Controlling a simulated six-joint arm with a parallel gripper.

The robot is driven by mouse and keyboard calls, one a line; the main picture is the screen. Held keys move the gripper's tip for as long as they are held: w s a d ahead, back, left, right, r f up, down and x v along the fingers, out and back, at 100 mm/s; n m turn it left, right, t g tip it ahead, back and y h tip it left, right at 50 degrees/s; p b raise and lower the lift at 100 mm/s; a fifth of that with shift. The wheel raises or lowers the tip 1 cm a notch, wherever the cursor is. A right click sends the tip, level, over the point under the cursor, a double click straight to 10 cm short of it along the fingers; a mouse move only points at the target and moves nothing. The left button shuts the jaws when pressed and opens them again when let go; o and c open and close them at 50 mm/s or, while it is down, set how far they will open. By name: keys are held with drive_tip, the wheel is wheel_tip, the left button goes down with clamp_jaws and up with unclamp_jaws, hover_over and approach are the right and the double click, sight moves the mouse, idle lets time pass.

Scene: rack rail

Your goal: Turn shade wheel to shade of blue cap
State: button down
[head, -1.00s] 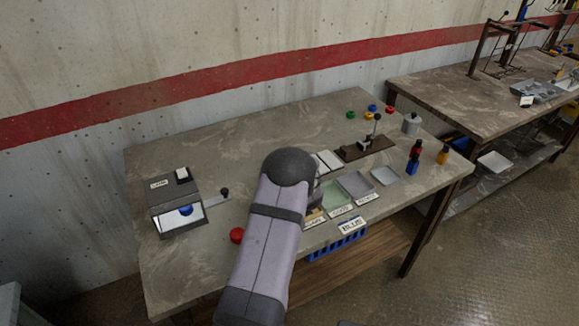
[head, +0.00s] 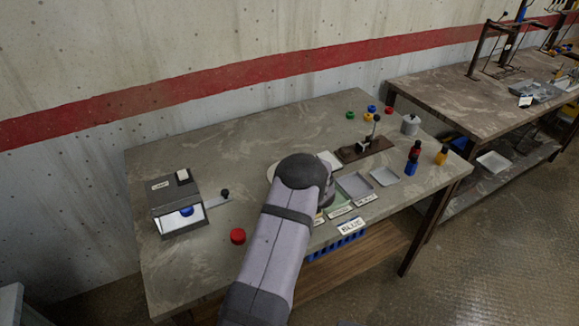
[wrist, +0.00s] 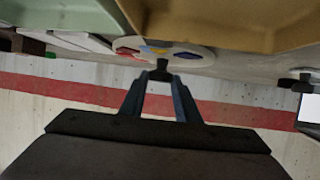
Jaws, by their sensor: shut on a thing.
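The shade wheel (wrist: 190,50) is a pale disc with red, yellow and blue patches, at the top middle of the wrist view. In the head view only a pale edge (head: 271,173) of what looks like it shows beside my arm. My gripper (wrist: 160,80) is shut on a small dark knob (wrist: 160,70) at the wheel's near edge. My arm hides the fingers in the head view. A blue cap (head: 187,211) sits in the lit opening of the grey box (head: 178,195) at the left.
A lever (head: 224,193) sticks out right of the box. A red round piece (head: 238,236) lies left of my arm. Grey trays (head: 355,184) and a dark stand (head: 365,149) are to the right. Two tan and green trays fill the wrist view's top. The back left tabletop is clear.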

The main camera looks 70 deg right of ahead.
drive_tip(key=shift+s+d+n+t+y, duration=0.1)
drive_tip(key=shift+n+t+y, duration=0.3)
drive_tip(key=shift+n+t, duration=0.15)
drive_tip(key=shift+s+d+n+t+y, duration=0.1)
drive_tip(key=shift+n+t+y, duration=0.35)
drive_tip(key=shift+n, duration=0.1)
drive_tip(key=shift+f+n+t+y+b, duration=0.15)
drive_tip(key=shift+n+t+y+b, duration=0.35)
drive_tip(key=shift+n+y, duration=0.1)
drive_tip(key=b, duration=0.1)
drive_tip(key=n+t+y+b, duration=0.1)
drive_tip(key=b, duration=0.1)
drive_tip(key=shift+d+n+y, duration=0.2)
drive_tip(key=shift+n+y, duration=0.05)
drive_tip(key=shift+n, duration=0.05)
drive_tip(key=shift+s+n+y+b, duration=0.1)
drive_tip(key=shift+n+y+b, duration=0.3)
drive_tip(key=shift+b, duration=0.55)
drive_tip(key=shift+r+n+t+y+b, duration=0.3)
drive_tip(key=shift+n+y+b, duration=0.15)
drive_tip(key=shift+b, duration=0.35)
drive_tip(key=c, duration=1.3)
unclamp_jaws()
drive_tip(key=shift+c, duration=0.2)
drive_tip(key=shift+b+v, duration=0.9)
drive_tip(key=shift+v, duration=2.7)
